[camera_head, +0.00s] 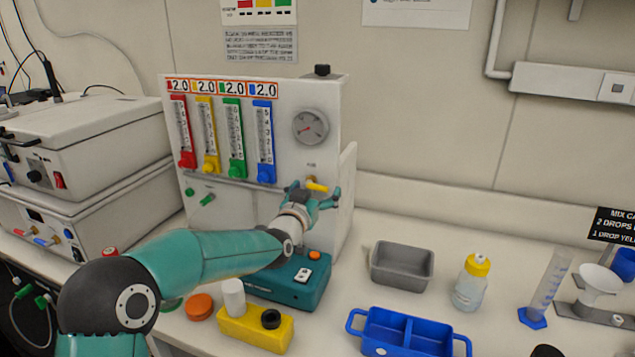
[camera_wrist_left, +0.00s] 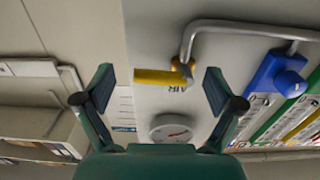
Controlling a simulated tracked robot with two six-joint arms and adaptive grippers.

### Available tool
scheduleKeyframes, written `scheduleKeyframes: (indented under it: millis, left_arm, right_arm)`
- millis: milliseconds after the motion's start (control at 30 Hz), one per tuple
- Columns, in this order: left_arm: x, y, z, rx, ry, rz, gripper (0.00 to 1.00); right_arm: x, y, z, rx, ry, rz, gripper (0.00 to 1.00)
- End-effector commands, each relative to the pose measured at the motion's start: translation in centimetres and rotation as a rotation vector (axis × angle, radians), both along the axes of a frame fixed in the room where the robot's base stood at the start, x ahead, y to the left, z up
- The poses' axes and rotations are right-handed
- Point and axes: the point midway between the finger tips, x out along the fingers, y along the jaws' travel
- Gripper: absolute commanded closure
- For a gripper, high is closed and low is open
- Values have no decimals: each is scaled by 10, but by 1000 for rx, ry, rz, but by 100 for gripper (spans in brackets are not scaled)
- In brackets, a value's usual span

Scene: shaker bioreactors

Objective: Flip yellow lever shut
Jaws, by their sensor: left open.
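The yellow lever (camera_head: 316,186) is on the front of the white gas panel (camera_head: 285,133), below the round gauge. In the left wrist view the yellow lever (camera_wrist_left: 160,77) lies sideways across the picture, its brass-coloured pivot at its right end by a grey pipe. My left gripper (camera_head: 318,200) is in front of the panel at the lever. Its fingers are open, and in the wrist view the lever shows in the gap between them; I see no grip on it. Whether a finger touches the lever I cannot tell. My right gripper is not in view.
A round gauge (camera_head: 310,127) and coloured flow meters (camera_head: 264,140) are on the panel. Below are a teal device (camera_head: 290,284) and a yellow block (camera_head: 255,330). A grey tray (camera_head: 402,267), a blue caddy (camera_head: 410,330) and a yellow-capped bottle (camera_head: 470,284) stand to the right.

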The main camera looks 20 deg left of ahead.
Motion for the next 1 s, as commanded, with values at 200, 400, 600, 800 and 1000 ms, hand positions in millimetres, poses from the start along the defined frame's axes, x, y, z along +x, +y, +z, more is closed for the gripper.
scheduleKeyframes:
  millis: [200,400,600,800,1000]
  left_arm:
    - [12,0,0,0,1,0,6]
    - [12,0,-1,1,1,0,6]
    - [12,0,-1,1,1,0,30]
    - [12,0,-1,1,1,-1,63]
    - [12,-1,-3,-16,-1,0,66]
  right_arm:
    - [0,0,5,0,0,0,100]
    - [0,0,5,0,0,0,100]
    - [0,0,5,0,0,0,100]
    - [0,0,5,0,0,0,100]
    - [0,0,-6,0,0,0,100]
